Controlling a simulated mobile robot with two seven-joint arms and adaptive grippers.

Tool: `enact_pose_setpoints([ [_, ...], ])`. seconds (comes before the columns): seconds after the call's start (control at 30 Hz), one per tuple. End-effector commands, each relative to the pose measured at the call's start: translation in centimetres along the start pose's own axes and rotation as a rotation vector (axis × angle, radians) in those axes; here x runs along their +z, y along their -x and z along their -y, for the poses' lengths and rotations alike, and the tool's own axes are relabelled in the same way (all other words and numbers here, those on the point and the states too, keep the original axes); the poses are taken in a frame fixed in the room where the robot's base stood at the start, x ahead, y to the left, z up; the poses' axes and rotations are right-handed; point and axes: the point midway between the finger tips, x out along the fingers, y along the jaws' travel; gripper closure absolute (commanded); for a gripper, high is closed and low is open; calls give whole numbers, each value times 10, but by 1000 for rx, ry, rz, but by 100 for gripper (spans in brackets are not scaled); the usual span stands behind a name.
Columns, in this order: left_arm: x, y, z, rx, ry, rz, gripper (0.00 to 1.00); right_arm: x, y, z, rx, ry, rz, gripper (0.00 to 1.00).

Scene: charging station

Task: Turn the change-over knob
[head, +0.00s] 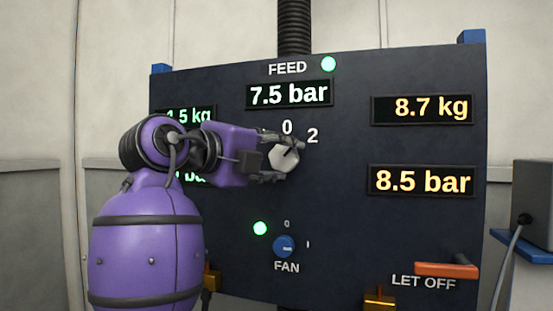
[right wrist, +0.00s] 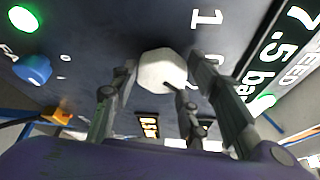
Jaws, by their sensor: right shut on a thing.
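The change-over knob (head: 284,159) is a pale, faceted knob on the dark panel, below the FEED display. The marks 0 (head: 287,127) and 2 (head: 312,136) show above it and at its upper right; a dark line on the knob points up and right, roughly toward the 2. My right gripper (head: 277,158) reaches in from the left and is shut on the knob. In the right wrist view the knob (right wrist: 161,69) sits between the two fingers (right wrist: 162,80), and a 1 (right wrist: 206,18) shows on the panel. My left gripper is not in view.
Right displays read 8.7 kg (head: 421,109) and 8.5 bar (head: 424,180). My arm partly covers the left displays. A blue FAN knob (head: 284,246) and orange LET OFF handle (head: 447,270) sit lower.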

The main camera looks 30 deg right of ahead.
Motion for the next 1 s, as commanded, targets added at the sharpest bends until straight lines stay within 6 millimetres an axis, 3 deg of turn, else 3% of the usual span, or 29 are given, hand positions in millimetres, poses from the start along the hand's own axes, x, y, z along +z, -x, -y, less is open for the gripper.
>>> enact_pose_setpoints([
  [0.6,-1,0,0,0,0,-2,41,-2,-2,-5,27,-34,-8,84],
  [0.63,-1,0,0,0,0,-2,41,-2,-2,-5,27,-34,-8,55],
  [0.73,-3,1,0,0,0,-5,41,-2,-2,-5,26,-34,-8,42],
  [1.0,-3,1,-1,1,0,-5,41,-1,-1,-2,21,-35,-4,40],
])
